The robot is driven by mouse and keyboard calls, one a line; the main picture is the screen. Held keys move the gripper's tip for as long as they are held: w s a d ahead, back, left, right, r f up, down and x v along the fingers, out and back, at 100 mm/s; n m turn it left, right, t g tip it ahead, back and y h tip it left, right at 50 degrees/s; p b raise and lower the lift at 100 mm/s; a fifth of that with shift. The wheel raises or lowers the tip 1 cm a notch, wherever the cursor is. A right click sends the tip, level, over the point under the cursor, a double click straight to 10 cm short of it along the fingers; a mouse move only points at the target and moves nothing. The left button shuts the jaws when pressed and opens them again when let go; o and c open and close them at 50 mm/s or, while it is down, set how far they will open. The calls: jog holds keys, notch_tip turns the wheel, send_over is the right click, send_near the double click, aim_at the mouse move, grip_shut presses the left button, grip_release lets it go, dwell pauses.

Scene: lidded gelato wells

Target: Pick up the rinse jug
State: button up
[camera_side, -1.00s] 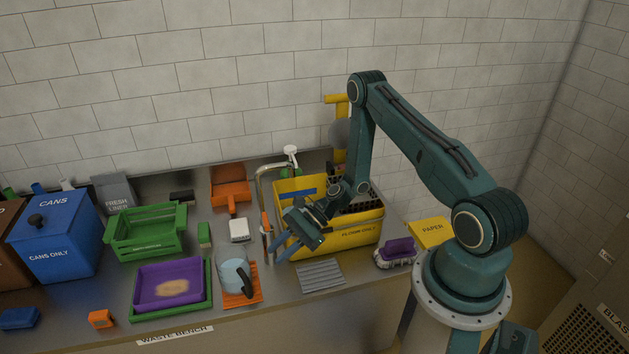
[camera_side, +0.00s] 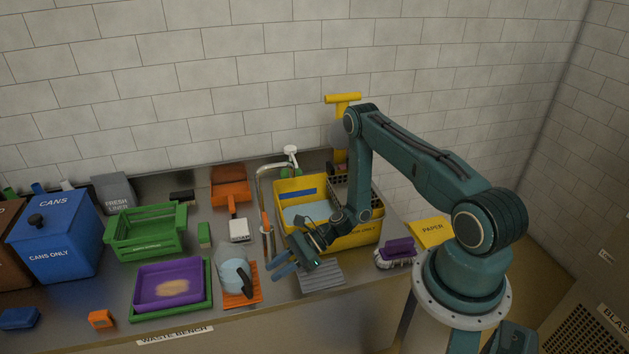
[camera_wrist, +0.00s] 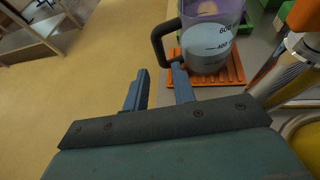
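The rinse jug (camera_side: 233,270) is a clear jug with pale blue liquid and a dark handle. It stands upright on an orange ribbed mat (camera_side: 252,296) on the bench. In the wrist view the jug (camera_wrist: 208,45) shows volume marks, with its dark handle (camera_wrist: 160,42) toward the left. My gripper (camera_side: 280,263) is to the right of the jug in the side view, apart from it. In the wrist view its two blue fingers (camera_wrist: 160,85) are spread with a gap between them and nothing held. The right fingertip appears close to the handle's lower end; I cannot tell whether they touch.
A metal tap (camera_side: 266,205) rises behind my gripper, beside the yellow tub (camera_side: 357,236). A purple tray (camera_side: 150,298) lies left of the jug. A grey ribbed mat (camera_side: 328,282) and a purple brush (camera_side: 398,249) lie to the right.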

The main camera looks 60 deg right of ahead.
aim_at(237, 274)
jog(key=shift+x, duration=3.2)
jog(key=shift+f, duration=0.1)
jog(key=shift+x, duration=2.5)
jog(key=shift+f, duration=0.1)
grip_shut()
